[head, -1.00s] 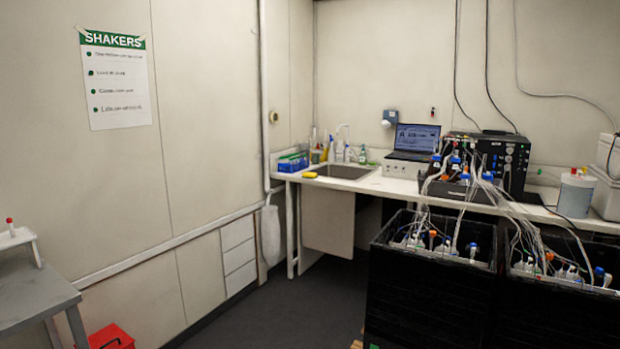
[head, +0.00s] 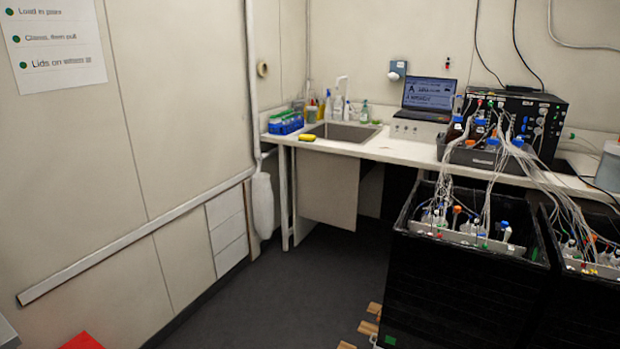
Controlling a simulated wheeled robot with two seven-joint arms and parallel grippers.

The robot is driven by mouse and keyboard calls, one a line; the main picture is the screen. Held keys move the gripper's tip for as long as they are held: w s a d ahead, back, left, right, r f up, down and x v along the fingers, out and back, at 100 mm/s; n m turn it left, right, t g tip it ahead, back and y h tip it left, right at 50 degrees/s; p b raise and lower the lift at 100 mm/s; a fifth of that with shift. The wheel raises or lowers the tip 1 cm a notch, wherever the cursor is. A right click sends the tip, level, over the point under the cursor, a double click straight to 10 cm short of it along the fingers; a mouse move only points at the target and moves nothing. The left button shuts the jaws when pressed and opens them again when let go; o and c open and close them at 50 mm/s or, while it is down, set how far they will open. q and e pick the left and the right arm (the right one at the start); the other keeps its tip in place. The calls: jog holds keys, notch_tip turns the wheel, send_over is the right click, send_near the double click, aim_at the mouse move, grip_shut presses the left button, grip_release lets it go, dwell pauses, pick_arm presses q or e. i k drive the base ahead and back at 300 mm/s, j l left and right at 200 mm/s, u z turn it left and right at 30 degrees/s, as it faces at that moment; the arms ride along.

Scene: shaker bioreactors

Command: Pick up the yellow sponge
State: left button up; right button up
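The yellow sponge (head: 307,137) is a small yellow block lying on the white counter (head: 388,150), at its front left, just before the sink (head: 343,132). Nothing covers it. It is some way off across the floor. Neither of my grippers shows in the head view.
A blue rack (head: 285,123) and several bottles stand behind the sponge. Black shaker bins (head: 462,285) with tubing fill the right. Wooden pieces (head: 374,308) lie beside the bin. A red object (head: 82,341) is at the bottom left. The grey floor (head: 270,300) between is clear.

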aim_at(307, 138)
jog(key=i+j+u, duration=0.35)
jog(key=i, duration=0.45)
jog(key=i+u, duration=0.35)
jog(key=i, duration=0.5)
